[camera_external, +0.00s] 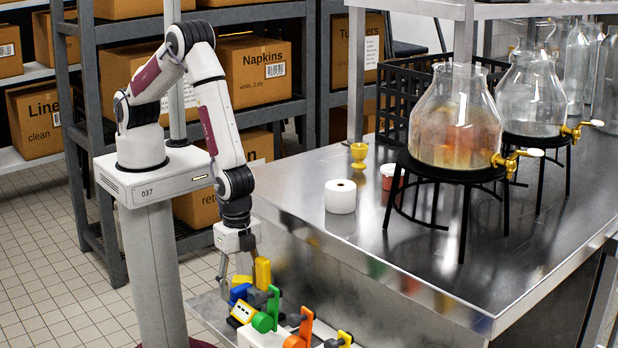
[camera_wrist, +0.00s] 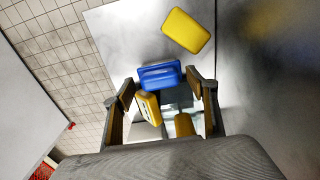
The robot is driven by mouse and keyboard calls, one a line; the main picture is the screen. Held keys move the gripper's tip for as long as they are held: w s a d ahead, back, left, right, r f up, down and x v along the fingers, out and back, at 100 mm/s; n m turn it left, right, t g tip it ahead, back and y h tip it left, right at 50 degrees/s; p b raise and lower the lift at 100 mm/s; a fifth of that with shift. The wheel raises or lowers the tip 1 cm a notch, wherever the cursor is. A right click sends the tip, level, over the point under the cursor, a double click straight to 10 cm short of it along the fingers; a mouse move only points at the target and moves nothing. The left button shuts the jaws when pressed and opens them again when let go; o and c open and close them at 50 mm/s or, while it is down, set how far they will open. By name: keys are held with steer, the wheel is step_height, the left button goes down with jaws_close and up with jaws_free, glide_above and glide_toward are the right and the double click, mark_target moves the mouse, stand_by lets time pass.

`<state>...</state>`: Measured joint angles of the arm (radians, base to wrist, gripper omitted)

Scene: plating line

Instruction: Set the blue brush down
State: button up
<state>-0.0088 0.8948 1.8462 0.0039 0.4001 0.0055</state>
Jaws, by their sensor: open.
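The blue brush (camera_wrist: 160,76) lies between the spread fingertips of my gripper (camera_wrist: 163,92) in the wrist view, with a narrow gap to each finger. In the external view, my gripper (camera_external: 240,292) points down at the low shelf beside the counter, and the blue brush (camera_external: 238,291) shows at its fingertips. The brush appears to be on or just above the shelf; its underside is hidden. My gripper is open and holds nothing.
Green (camera_external: 268,314) and orange (camera_external: 299,330) items crowd the right. The steel counter (camera_external: 400,255) rises alongside. The shelf left of the brush looks bare.

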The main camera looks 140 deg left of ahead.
step_height(320, 180, up, 12)
steer(key=shift+f, duration=0.25)
stand_by(0.5)
steer(key=shift+r, duration=0.1)
stand_by(0.5)
step_height(320, 180, up, 11)
steer(key=t, duration=0.1)
glide_above(241, 286)
steer(key=s, duration=0.3)
steer(key=s+r+t, duration=0.2)
steer(key=s+r, duration=0.5)
steer(key=r, duration=0.3)
steer(key=s+r+t, duration=0.1)
steer(key=s+r, duration=0.2)
steer(key=s, duration=0.5)
steer(key=s+r+t, duration=0.1)
steer(key=s+r, duration=0.3)
steer(key=s, duration=0.5)
steer(key=shift+s+d+r+t, duration=0.2)
steer(key=shift+d+t, duration=0.05)
steer(key=shift+t, duration=0.05)
